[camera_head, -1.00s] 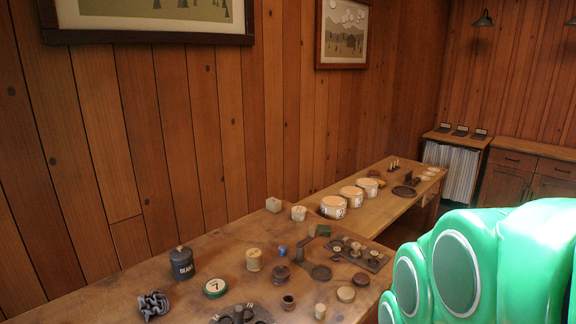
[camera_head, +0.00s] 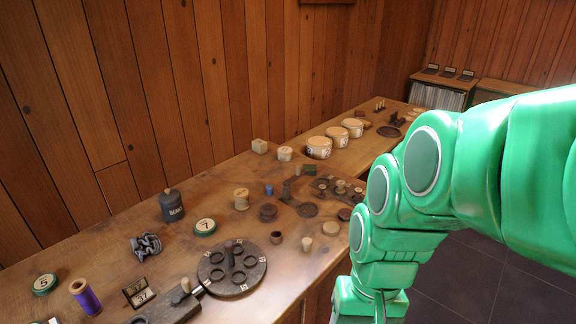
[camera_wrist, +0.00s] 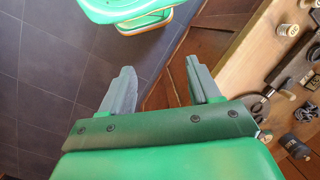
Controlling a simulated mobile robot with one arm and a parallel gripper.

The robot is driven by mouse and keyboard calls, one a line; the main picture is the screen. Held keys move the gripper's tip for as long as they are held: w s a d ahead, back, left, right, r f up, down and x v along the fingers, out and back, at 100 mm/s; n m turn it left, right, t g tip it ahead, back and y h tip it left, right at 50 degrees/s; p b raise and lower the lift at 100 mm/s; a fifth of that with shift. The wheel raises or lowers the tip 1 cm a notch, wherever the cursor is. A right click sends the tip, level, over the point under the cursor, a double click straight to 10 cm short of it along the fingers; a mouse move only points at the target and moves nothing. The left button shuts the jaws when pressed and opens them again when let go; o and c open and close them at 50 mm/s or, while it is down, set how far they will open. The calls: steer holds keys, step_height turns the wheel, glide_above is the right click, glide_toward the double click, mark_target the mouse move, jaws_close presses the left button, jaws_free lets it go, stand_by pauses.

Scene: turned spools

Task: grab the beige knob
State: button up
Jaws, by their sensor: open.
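A beige knob (camera_head: 185,285) stands on a dark wooden block at the near left of the table, beside a round dark tray, in the head view. A small pale upright peg (camera_head: 307,243) stands alone nearer the table's front edge. My gripper (camera_wrist: 160,65) is open and empty in the wrist view, its two grey fingers over the floor beside the table. In the head view my green arm reaches down at the right, and the fingers are not visible there. I cannot tell the beige knob surely in the wrist view.
The round dark tray (camera_head: 232,268) has several holes. A purple spool (camera_head: 85,297), a dark jar (camera_head: 172,206), a green-rimmed tin (camera_head: 205,227) and a beige spool (camera_head: 241,199) stand around it. Dark tiled floor (camera_head: 480,275) lies clear at the right.

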steer(key=w+a+f+m+y, duration=0.2)
steer(key=w+a+m+y, duration=0.4)
steer(key=w, duration=0.5)
steer(key=m+t+y, duration=0.4)
steer(key=m+y, duration=0.1)
steer(key=m, duration=0.5)
glide_above(310, 241)
steer(key=s+a, duration=0.1)
steer(key=s, duration=0.8)
step_height(310, 241, down, 7)
steer(key=w+d+f+m+t, duration=0.2)
steer(key=w+d+f+m, duration=0.1)
steer(key=w+d+f+m+t, duration=0.1)
steer(key=w+d+f+m, duration=0.2)
steer(key=f, duration=0.1)
steer(key=shift+w+d+f+m+t, duration=0.1)
steer(key=shift+w+d+m+t, duration=0.1)
steer(key=shift+d+m+t, duration=0.2)
steer(key=shift+x, duration=3.95)
steer(key=shift+s+f, duration=0.1)
steer(key=shift+f, duration=0.05)
steer(key=shift+c, duration=0.2)
steer(key=c, duration=1)
